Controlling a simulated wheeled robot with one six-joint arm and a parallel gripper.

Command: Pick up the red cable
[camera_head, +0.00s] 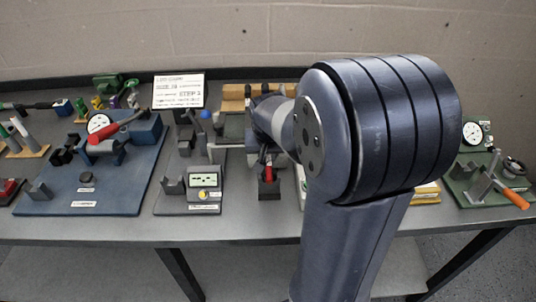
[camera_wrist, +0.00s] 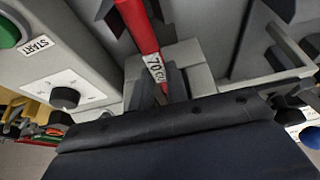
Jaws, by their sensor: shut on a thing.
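The red cable (camera_wrist: 140,28) runs up from the middle of the wrist view, with a white tag (camera_wrist: 157,72) marked "70 CU" near its lower end. My gripper (camera_wrist: 136,14) is shut on it, with dark jaw parts on both sides of the red. In the head view the red cable (camera_head: 268,165) shows as a short red piece at a dark block (camera_head: 269,188). My arm hides much of the gripper there. Whether the cable still touches the block is unclear.
A panel with a green START button (camera_wrist: 8,32) and a black knob (camera_wrist: 64,97) is close on the left in the wrist view. A blue board (camera_head: 110,200) and a green board (camera_head: 480,185) lie farther out.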

